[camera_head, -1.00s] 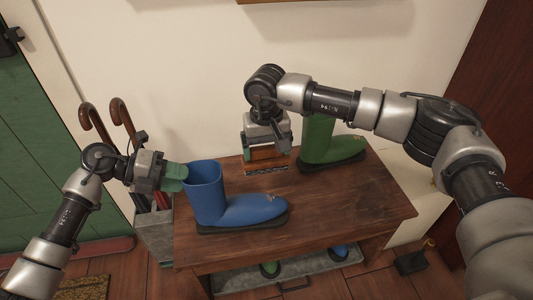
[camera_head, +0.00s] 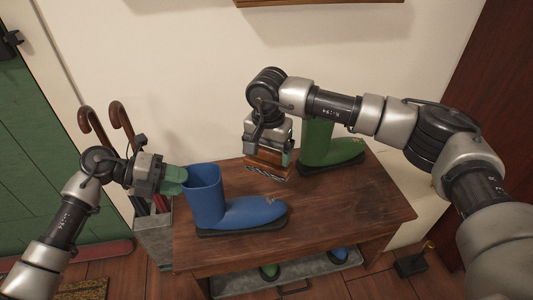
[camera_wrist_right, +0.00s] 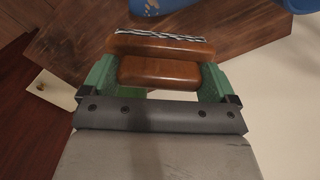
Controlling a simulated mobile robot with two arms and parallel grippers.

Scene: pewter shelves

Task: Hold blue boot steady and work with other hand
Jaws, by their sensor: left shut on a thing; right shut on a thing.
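The blue boot (camera_head: 245,212) stands upright on the wooden bench top (camera_head: 345,215), its toe pointing right. My left gripper (camera_head: 174,179) is shut on the left edge of its shaft. My right gripper (camera_head: 270,150) is shut on a wooden brush (camera_head: 266,163) and holds it behind the boot, apart from it. In the right wrist view the brush (camera_wrist_right: 160,72) sits between the green fingers, its black-and-white bristles (camera_wrist_right: 160,34) facing away from the gripper. Blue parts show at that view's top edge. A green boot (camera_head: 330,154) stands behind, to the right of the brush.
Canes stand in a grey holder (camera_head: 154,240) left of the bench. A grey tray (camera_head: 232,282) with footwear lies under the bench. A wall shelf (camera_head: 320,3) is above. The right part of the bench top is clear.

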